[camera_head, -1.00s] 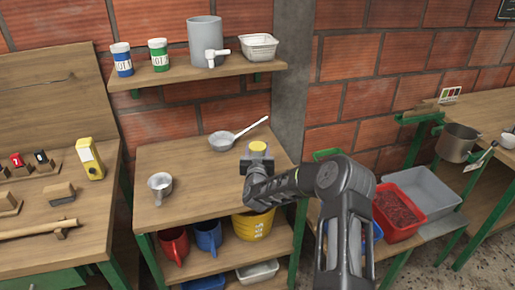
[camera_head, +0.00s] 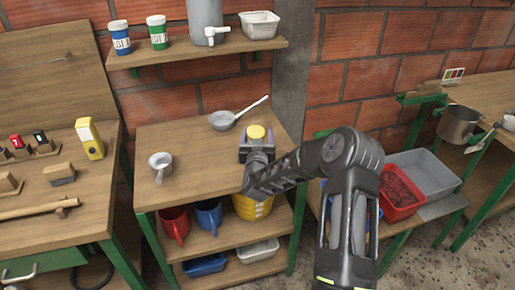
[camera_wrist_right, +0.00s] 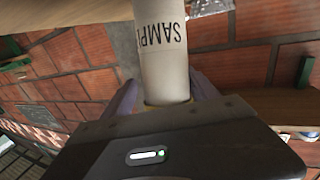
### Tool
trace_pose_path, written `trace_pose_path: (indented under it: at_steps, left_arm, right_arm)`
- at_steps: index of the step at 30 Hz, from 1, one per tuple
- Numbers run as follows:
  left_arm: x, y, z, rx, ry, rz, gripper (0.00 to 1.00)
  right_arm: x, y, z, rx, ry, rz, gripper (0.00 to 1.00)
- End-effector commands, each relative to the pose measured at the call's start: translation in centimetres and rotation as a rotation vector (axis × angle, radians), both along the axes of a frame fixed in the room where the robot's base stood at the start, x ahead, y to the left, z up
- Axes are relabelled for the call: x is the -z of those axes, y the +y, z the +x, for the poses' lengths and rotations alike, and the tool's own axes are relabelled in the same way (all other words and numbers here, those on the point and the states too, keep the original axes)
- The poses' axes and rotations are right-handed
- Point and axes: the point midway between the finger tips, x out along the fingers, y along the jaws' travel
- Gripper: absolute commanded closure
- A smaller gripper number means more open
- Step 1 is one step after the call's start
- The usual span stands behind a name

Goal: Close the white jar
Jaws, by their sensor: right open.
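The white jar (camera_wrist_right: 165,60) shows in the right wrist view as a white cylinder with a black "SAMPLE" label, its upper end cut off by the frame. A yellow top (camera_head: 256,132) shows at my right gripper (camera_head: 256,151) in the head view, over the middle table. In the wrist view a bit of yellow shows at the jar's near end, mostly hidden by the gripper body. My right gripper is open, with its fingers on either side of the jar; I cannot tell whether they touch it. My left gripper is out of view.
A metal cup (camera_head: 160,163) and a ladle (camera_head: 222,119) are on the table (camera_head: 195,150). A shelf (camera_head: 190,60) above holds a blue jar (camera_head: 120,38), a green jar (camera_head: 157,32) and a white basket (camera_head: 260,24). Mugs and a yellow bucket (camera_head: 252,205) are below.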

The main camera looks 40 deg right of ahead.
Motion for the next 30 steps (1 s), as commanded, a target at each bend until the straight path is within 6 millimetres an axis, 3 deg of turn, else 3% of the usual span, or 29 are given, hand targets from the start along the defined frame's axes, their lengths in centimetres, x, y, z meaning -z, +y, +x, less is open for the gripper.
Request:
trace_pose_path:
  at_steps: [6, 12, 30]
  left_arm:
    - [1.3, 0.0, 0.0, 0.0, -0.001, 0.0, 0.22]
    - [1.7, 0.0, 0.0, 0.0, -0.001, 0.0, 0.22]
    - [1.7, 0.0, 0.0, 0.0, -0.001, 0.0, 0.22]
  right_arm:
    - [0.2, 2.8, -3.6, -0.002, 0.001, 0.0, 0.32]
    - [0.1, 4.2, -5.6, 0.0, 0.001, -0.002, 0.32]
    - [0.1, 4.5, -6.0, 0.001, 0.001, 0.0, 0.32]
